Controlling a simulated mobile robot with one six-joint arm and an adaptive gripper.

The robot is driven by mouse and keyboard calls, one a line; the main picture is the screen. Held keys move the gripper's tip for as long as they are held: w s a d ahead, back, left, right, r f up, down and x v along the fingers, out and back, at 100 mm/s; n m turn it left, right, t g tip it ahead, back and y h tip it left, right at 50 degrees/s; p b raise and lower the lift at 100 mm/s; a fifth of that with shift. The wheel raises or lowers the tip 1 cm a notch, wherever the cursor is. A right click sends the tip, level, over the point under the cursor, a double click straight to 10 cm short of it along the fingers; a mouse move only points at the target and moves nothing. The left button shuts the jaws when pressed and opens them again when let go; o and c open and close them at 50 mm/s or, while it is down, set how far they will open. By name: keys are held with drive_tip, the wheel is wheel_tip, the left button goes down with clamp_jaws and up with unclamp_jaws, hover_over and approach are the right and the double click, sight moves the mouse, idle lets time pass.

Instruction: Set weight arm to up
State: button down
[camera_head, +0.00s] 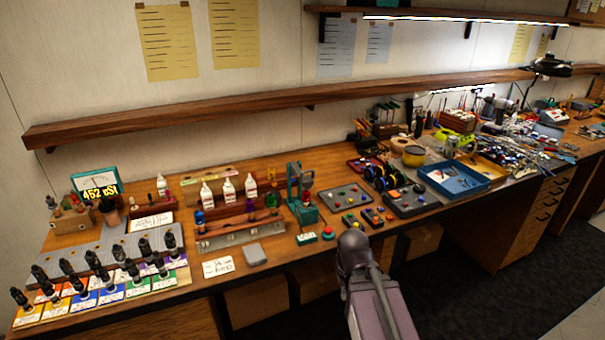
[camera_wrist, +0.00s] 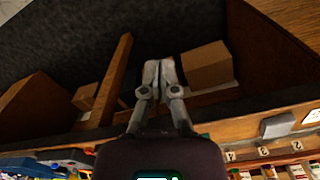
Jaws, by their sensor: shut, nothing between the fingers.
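A green upright device (camera_head: 302,194) stands near the middle of the bench in the head view, with a red part on its upper right. I cannot tell for sure which part in view is the weight arm, or its position. My gripper (camera_wrist: 159,68) is shut and empty in the wrist view, facing the space under the bench. In the head view my arm rises at the bench's front edge, right of the green device, and its fingers are hidden there.
The wooden bench (camera_head: 190,320) carries several bottles, dark-handled tools on coloured cards, a grey button panel (camera_head: 345,198) and a blue tray (camera_head: 455,187). A long shelf (camera_head: 240,103) runs above. Cardboard boxes (camera_wrist: 207,65) stand under the bench. The floor in front is clear.

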idle(0.4)
drive_tip(key=c, duration=1)
unclamp_jaws()
drive_tip(key=shift+o, duration=0.2)
drive_tip(key=w+a+r+m+t+y, duration=0.2)
drive_tip(key=w+a+r+t+y, duration=0.15)
drive_tip(key=w, duration=0.45)
drive_tip(key=w+a+r+m+t+y, duration=0.2)
drive_tip(key=w+y, duration=0.3)
drive_tip(key=w, duration=0.3)
drive_tip(key=w+d+r+m+t+y, duration=0.1)
drive_tip(key=w+d+r+m+t, duration=0.2)
drive_tip(key=w+r+t, duration=0.1)
drive_tip(key=w+d+r+m+t+y+b, duration=0.1)
drive_tip(key=w+d+r+m+t, duration=0.2)
drive_tip(key=w+r, duration=0.4)
drive_tip(key=shift+w+d+m+t+y, duration=0.35)
drive_tip(key=shift+w+d+t, duration=0.1)
drive_tip(key=shift+d, duration=0.35)
drive_tip(key=shift+w+a, duration=0.1)
